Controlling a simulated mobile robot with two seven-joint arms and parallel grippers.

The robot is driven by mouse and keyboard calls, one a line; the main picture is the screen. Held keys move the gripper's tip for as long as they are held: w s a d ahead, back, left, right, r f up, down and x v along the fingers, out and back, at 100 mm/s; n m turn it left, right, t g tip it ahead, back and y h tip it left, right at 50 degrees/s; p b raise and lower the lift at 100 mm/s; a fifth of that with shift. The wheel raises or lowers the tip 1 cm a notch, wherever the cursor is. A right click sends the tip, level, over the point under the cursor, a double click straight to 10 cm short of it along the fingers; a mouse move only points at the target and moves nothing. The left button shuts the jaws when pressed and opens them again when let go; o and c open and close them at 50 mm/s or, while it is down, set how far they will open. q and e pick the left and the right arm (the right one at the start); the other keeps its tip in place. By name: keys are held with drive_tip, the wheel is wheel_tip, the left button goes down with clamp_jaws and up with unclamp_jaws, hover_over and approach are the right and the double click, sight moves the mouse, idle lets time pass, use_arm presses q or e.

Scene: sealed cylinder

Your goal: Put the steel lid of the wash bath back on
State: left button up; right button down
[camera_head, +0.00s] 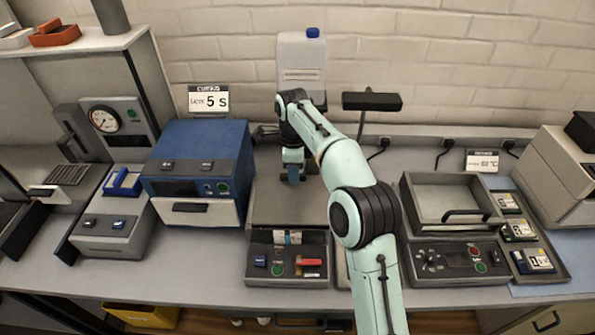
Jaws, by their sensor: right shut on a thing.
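The bath-like unit (408,207) stands right of centre, with a raised rim, a grey inner surface and a black bar handle (465,214) near its front right. I cannot tell whether that surface is a lid or the bath's inside. My right gripper (293,174) points down over the grey top (272,205) of the middle machine, left of this unit and away from it. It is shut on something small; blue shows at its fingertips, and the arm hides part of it. I cannot clearly make out a separate steel lid. My left gripper is out of view.
A blue-topped box (205,145) stands left of the middle machine. A white canister (302,60) and a black T-shaped stand (372,101) are behind my gripper. Small cartridges (519,231) sit right of the bath-like unit. My right forearm crosses the bench between the two machines.

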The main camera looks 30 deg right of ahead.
drive_tip(key=shift+w+a+r, duration=0.1)
drive_tip(key=shift+r, duration=0.2)
drive_tip(key=shift+w+a+f, duration=0.1)
drive_tip(key=shift+w+a, duration=0.25)
drive_tip(key=shift+s+d+f, duration=0.2)
drive_tip(key=shift+f, duration=0.3)
drive_tip(key=c, duration=1.1)
unclamp_jaws()
drive_tip(key=shift+w+a, duration=0.1)
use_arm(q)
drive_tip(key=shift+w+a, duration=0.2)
use_arm(e)
wheel_tip(320, 180, up, 8)
drive_tip(key=shift+f+p, duration=0.1)
drive_tip(key=shift+p, duration=1)
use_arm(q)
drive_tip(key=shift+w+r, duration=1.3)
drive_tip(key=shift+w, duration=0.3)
use_arm(e)
drive_tip(key=shift+r, duration=2.65)
